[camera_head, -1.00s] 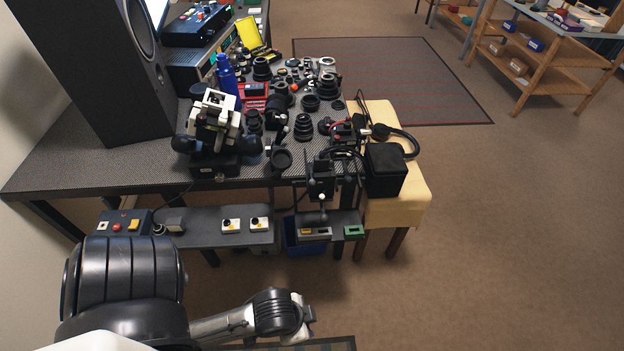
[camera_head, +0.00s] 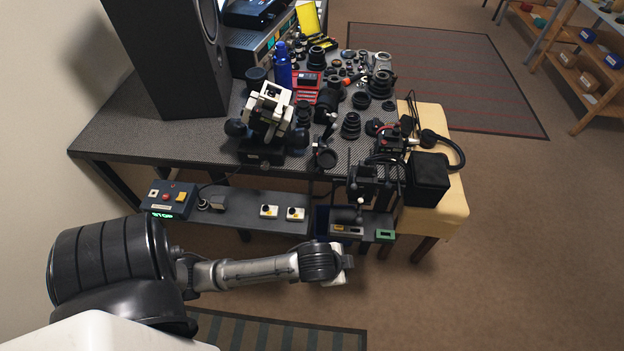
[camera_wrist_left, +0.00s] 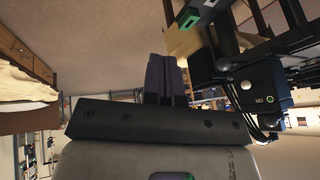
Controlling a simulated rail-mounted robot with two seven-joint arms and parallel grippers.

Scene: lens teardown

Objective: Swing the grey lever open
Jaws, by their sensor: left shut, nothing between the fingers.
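I cannot pick out a grey lever for certain. A dark fixture with thin rods and a white ball knob (camera_head: 360,203) stands at the front right of the bench, above the lower shelf. In the left wrist view a black box (camera_wrist_left: 262,95) marked "NO" with a green ring is at the right, with cables below it. My left gripper (camera_head: 347,263) is in front of the lower shelf, below and left of the fixture. Its dark fingers (camera_wrist_left: 166,73) are shut and empty, apart from the box. My right gripper is out of view.
Lens parts crowd the bench top (camera_head: 130,128). A yellow stool (camera_head: 452,208) holds a black box.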

